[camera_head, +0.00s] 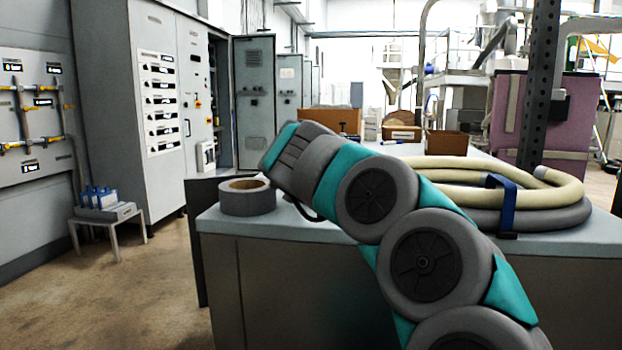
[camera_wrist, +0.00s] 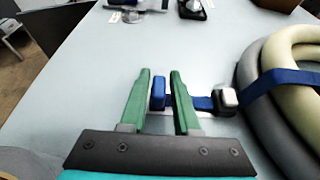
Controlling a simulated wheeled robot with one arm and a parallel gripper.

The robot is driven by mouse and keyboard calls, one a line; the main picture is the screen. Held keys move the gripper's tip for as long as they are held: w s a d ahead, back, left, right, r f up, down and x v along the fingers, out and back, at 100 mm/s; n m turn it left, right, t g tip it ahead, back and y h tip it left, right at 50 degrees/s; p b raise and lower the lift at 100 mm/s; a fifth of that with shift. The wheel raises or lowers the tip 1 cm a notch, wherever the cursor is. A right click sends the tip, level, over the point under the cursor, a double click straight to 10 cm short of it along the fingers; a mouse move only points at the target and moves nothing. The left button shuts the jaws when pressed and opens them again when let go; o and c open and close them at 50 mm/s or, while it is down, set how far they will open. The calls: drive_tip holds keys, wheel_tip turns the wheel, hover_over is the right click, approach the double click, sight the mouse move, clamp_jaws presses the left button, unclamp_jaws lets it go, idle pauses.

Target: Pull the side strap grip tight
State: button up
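My gripper (camera_wrist: 160,71), with two green fingers, is open over the bench top in the wrist view. The blue side strap grip (camera_wrist: 158,93) stands between the fingers, close to the left one; whether they touch I cannot tell. The blue strap (camera_wrist: 202,103) runs right from the grip, partly hidden by the right finger, to a silver and black buckle (camera_wrist: 227,99). From there it goes around the hose coil (camera_wrist: 253,93). In the head view the strap (camera_head: 503,190) wraps the beige and grey hose coil (camera_head: 460,170); the grip and my gripper are hidden behind my arm.
The bench (camera_head: 285,231) carries a grey tape roll (camera_head: 247,203) at its left end and a cardboard box (camera_head: 447,142) stands toward the back. Small items (camera_wrist: 193,8) lie at the far edge in the wrist view. The bench left of my fingers is clear.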

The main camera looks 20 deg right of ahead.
drive_tip(key=shift+o, duration=1.4)
drive_tip(key=shift+b+v, duration=0.45)
drive_tip(key=shift+v, duration=3.45)
